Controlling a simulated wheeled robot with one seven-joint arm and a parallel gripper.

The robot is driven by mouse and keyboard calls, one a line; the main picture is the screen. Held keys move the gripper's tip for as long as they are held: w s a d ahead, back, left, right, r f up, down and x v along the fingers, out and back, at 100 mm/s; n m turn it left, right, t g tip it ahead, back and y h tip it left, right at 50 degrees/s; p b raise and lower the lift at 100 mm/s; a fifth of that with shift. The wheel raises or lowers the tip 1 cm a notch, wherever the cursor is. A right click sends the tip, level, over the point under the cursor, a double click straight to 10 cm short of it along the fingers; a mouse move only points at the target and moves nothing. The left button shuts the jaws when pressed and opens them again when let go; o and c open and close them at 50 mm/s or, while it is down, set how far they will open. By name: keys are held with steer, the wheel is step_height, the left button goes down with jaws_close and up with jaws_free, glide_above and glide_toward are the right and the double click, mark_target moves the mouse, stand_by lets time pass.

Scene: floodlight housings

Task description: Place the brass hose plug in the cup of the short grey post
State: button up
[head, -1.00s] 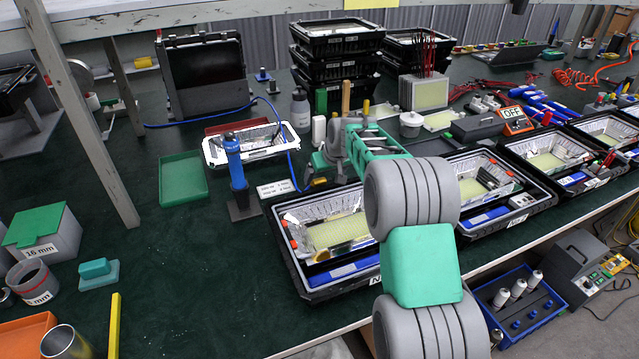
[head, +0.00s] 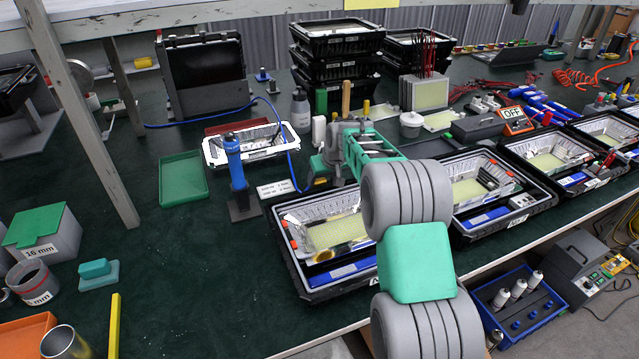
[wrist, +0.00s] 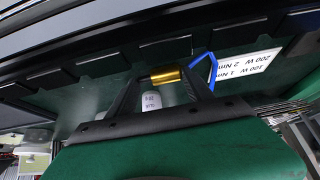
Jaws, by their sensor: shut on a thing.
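My gripper (wrist: 165,78) is shut on the brass hose plug (wrist: 166,75), a short gold cylinder lying crosswise between the two dark fingertips in the wrist view. In the head view the plug (head: 320,181) shows as a small gold spot at the end of my arm, right of the white torque label and above the table, behind the nearest floodlight housing. My arm hides much of the gripper there.
The nearest open floodlight housing (head: 300,270) lies close in front of the gripper. A white label (head: 277,187) and a blue cable (head: 292,165) are to its left. A blue-handled tool (head: 235,160) stands upright farther left.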

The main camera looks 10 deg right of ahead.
steer(key=c, duration=0.5)
steer(key=shift+o, duration=0.2)
steer(key=shift+r, duration=0.25)
steer(key=r, duration=0.4)
steer(key=shift+s, duration=0.4)
steer(key=s+r, duration=0.2)
steer(key=s, duration=0.2)
steer(key=s+r, duration=0.3)
steer(key=s, duration=0.1)
steer(key=s+r, duration=0.3)
steer(key=s, duration=0.1)
steer(key=shift+s+a+r+b, duration=0.1)
steer(key=shift+s+a+b, duration=0.05)
steer(key=shift+s+b, duration=0.15)
steer(key=s+r+m+p, duration=0.1)
steer(key=s+r+p, duration=0.1)
steer(key=s+p, duration=0.3)
steer(key=s+a+r+m+h+p, duration=0.1)
steer(key=s+p, duration=0.5)
steer(key=s, duration=0.8)
steer(key=shift+a+r, duration=0.25)
steer(key=shift+r, duration=0.4)
